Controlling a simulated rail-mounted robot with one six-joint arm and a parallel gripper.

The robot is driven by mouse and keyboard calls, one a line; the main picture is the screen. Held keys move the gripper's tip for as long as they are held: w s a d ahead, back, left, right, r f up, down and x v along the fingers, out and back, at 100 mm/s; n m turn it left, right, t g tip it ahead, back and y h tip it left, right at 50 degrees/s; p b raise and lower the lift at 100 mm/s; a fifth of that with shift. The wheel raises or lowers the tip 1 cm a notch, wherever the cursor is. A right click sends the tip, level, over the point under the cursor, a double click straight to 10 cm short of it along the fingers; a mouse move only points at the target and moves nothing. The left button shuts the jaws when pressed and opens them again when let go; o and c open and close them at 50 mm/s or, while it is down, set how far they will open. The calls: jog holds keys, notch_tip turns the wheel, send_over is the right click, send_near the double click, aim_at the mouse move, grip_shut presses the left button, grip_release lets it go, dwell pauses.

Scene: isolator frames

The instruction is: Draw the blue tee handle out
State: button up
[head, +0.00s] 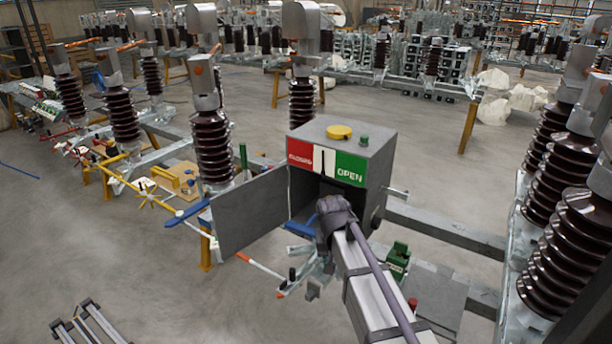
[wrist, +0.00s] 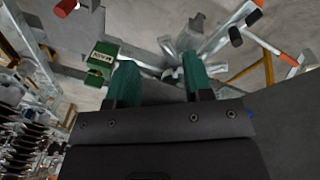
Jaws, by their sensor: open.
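A blue part (head: 300,229) shows at the lower front of the open grey box (head: 378,150), just left of my arm. Another blue bar (head: 186,214) lies left of the box's open door. I cannot tell from its shape which is the tee handle. My gripper (wrist: 160,78) shows in the wrist view with its two green fingers apart and nothing between them. In the head view my arm reaches the box front and hides part of its opening, and the fingers are not clearly visible. No blue handle can be made out between the fingers in the wrist view.
The box door (head: 250,212) stands open to the left. A green labelled block (head: 398,261) is right of my arm and also shows in the wrist view (wrist: 102,56). Brown insulators (head: 553,245) stand at the right. Open floor (head: 110,265) lies at the lower left.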

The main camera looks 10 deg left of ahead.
aim_at(312, 218)
jog(key=w+a+r+m+p, duration=0.1)
jog(key=w+a+r, duration=0.1)
jog(key=w+a, duration=0.1)
jog(key=w+a+r+m+p, duration=0.1)
jog(key=w+a+r, duration=0.1)
jog(key=w, duration=0.3)
jog(key=w+a+r+t+h+p, duration=0.1)
jog(key=w+a+r, duration=0.1)
jog(key=w+a, duration=0.2)
jog(key=shift+w+a+r+m, duration=0.2)
jog(key=shift+a+r+m, duration=0.2)
jog(key=shift+a, duration=0.1)
jog(key=w, duration=0.1)
jog(key=w+m, duration=0.1)
jog(key=w+a+m+t+b, duration=0.1)
jog(key=w, duration=0.1)
jog(key=shift+f+h, duration=0.3)
jog(key=shift+f, duration=0.05)
jog(key=shift+d+m, duration=0.25)
jog(key=shift+m, duration=0.55)
jog(key=shift+s+d, duration=0.15)
jog(key=shift+s, duration=0.1)
jog(key=b+x, duration=0.7)
jog(key=x, duration=0.1)
jog(key=shift+w+a, duration=0.25)
jog(key=shift+w, duration=0.1)
jog(key=shift+w+d+f+b, duration=0.1)
jog(key=shift+w+d+b, duration=0.05)
jog(key=shift+b, duration=0.25)
jog(key=shift+c, duration=0.4)
